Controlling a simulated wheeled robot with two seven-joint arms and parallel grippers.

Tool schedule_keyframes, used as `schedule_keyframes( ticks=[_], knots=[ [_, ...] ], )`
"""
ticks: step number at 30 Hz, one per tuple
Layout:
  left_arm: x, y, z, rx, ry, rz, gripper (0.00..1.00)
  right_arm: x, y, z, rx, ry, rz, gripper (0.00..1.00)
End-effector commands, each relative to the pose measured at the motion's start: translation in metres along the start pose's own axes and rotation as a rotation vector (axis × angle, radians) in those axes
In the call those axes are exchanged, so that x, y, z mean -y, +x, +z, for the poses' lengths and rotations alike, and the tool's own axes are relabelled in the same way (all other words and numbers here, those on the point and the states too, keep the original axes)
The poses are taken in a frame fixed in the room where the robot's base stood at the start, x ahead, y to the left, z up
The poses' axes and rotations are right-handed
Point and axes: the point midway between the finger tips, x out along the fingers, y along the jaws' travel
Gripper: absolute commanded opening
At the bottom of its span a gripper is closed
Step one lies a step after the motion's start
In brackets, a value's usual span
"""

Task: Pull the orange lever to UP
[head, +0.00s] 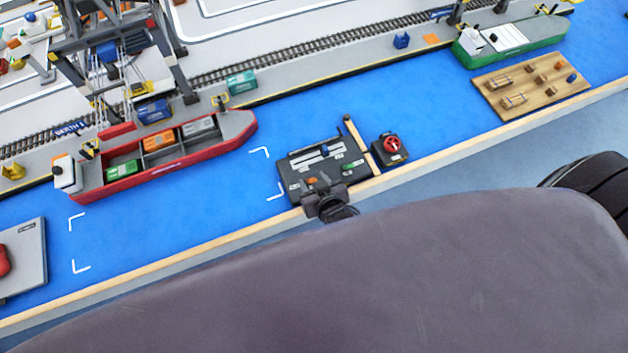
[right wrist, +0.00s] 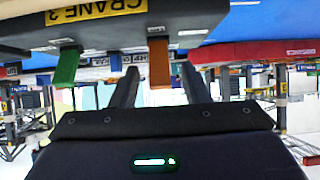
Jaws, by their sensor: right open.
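The dark control panel (head: 295,187) sits at the near edge of the blue table. Its orange lever (head: 312,181) is at the near left, and a green lever (head: 348,167) is to its right. My right gripper (head: 322,193) is at the panel's near edge, partly covering it. The right wrist view looks upside down: the orange lever (right wrist: 159,62) shows between the two open fingers of the right gripper (right wrist: 158,76), with a gap on both sides. The green lever (right wrist: 67,65) is outside the fingers. The UP marking cannot be read. My left gripper is not in view.
A box with a red knob (head: 391,147) stands right of the panel, beside a wooden post (head: 358,137). A red ship (head: 165,172) lies to the left, a green ship (head: 512,40) at the far right. A wooden board (head: 530,85) with small parts lies at right.

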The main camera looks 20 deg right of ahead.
Motion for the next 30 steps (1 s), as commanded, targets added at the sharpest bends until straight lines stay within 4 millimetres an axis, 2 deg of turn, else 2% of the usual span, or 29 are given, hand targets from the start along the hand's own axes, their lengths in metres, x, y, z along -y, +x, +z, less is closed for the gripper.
schedule_keyframes(
  ticks=[5, 18, 23, 30],
  knots=[
    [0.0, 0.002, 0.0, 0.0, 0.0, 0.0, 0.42, 0.0, -0.006, 0.001, 0.001, 0.0, 0.0, 0.42],
    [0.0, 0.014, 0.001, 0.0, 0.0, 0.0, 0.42, 0.0, -0.069, 0.002, 0.001, 0.0, -0.001, 0.42],
    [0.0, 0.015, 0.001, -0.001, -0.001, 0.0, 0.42, 0.0, -0.077, 0.0, 0.0, 0.0, 0.0, 0.42],
    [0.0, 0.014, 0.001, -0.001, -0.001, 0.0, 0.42, 0.0, -0.078, 0.0, 0.0, 0.0, 0.0, 0.42]
  ],
)
